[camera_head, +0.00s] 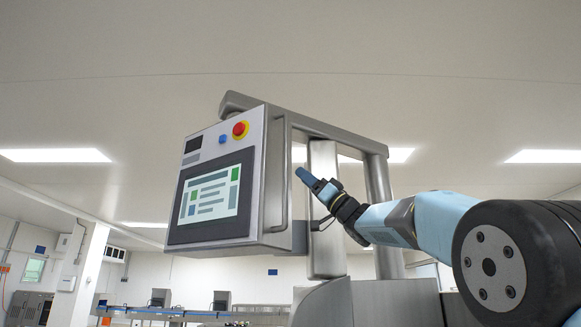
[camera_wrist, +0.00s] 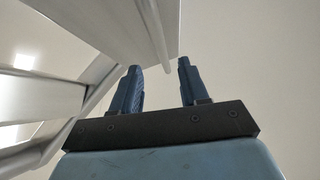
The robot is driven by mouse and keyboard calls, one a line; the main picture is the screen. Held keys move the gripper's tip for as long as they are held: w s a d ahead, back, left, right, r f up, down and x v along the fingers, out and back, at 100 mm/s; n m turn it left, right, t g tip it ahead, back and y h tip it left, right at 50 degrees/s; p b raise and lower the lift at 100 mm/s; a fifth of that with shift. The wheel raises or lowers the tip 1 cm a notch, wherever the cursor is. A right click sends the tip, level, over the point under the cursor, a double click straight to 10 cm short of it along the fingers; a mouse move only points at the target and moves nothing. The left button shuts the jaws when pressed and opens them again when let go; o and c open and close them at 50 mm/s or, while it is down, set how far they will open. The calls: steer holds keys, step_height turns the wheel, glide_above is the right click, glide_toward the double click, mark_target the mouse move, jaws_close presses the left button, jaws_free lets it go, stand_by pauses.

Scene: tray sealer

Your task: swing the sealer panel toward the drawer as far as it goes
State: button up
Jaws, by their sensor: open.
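The sealer panel (camera_head: 217,187) is a grey box with a lit screen, a red emergency button (camera_head: 240,129) and a blue button. It hangs from an overhead arm. A vertical bar handle (camera_head: 286,175) runs down its right side. My gripper (camera_head: 302,173) is open just right of the handle, fingers pointing up and left. In the wrist view, my gripper (camera_wrist: 158,66) shows two blue fingers apart, with a slim bar (camera_wrist: 156,38) reaching down towards the gap between them. Nothing is visibly gripped. I cannot tell whether the fingers touch the handle. No drawer can be made out.
The overhead support arm (camera_head: 300,122) joins an upright post (camera_head: 379,200) behind my gripper. Another steel column (camera_head: 324,225) stands close to my fingers. A steel machine body is below. Free air lies left of the panel. A long bench (camera_head: 170,314) stands far behind.

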steer(key=x, duration=0.7)
jaws_close()
stand_by(0.4)
